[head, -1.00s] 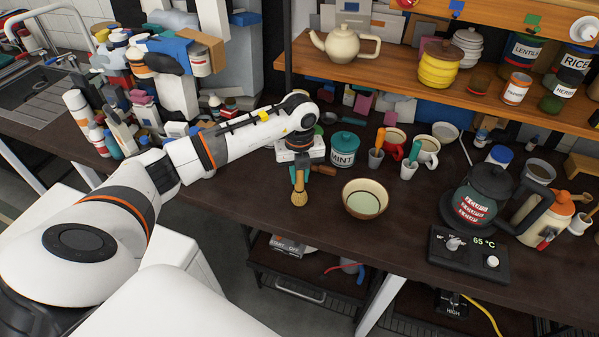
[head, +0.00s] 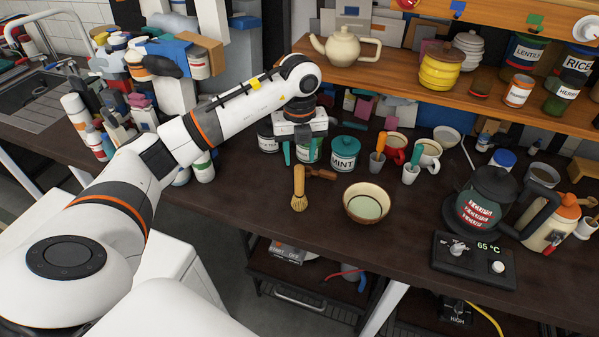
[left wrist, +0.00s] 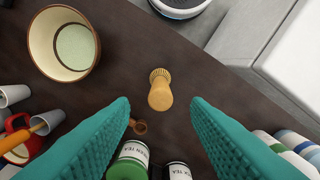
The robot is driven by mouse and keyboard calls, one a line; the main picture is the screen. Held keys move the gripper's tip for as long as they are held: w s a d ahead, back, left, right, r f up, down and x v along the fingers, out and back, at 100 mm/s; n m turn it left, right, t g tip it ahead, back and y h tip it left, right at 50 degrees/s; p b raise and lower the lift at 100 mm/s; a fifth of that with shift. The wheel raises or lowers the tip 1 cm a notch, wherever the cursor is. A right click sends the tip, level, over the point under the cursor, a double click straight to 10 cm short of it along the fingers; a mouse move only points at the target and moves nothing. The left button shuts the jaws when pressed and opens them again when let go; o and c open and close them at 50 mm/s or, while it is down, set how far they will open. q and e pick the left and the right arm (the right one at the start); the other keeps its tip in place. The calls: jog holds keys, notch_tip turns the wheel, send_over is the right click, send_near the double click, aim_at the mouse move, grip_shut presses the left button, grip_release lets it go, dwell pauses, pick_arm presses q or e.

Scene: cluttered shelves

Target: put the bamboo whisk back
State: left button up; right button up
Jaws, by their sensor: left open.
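The bamboo whisk (head: 299,188) stands on the dark counter, bristles down and handle up, left of the cream bowl (head: 352,209). In the left wrist view the whisk (left wrist: 160,94) shows from above, between the fingers' lines but beyond their tips, with nothing touching it. My left gripper (head: 301,157) is open and empty above and behind the whisk, in front of the tea tins. Its two teal fingers (left wrist: 160,104) are spread wide in the left wrist view. My right gripper is not in view.
A small wooden scoop (head: 322,174) lies just right of the whisk. The MINT tin (head: 345,152) and other tins stand close behind the gripper. Cups with coloured handles and a kettle (head: 484,200) are to the right. The counter left of the whisk is clear.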

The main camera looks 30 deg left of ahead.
pick_arm(q)
jog(key=shift+r+b, duration=0.3)
jog(key=shift+r, duration=1.65)
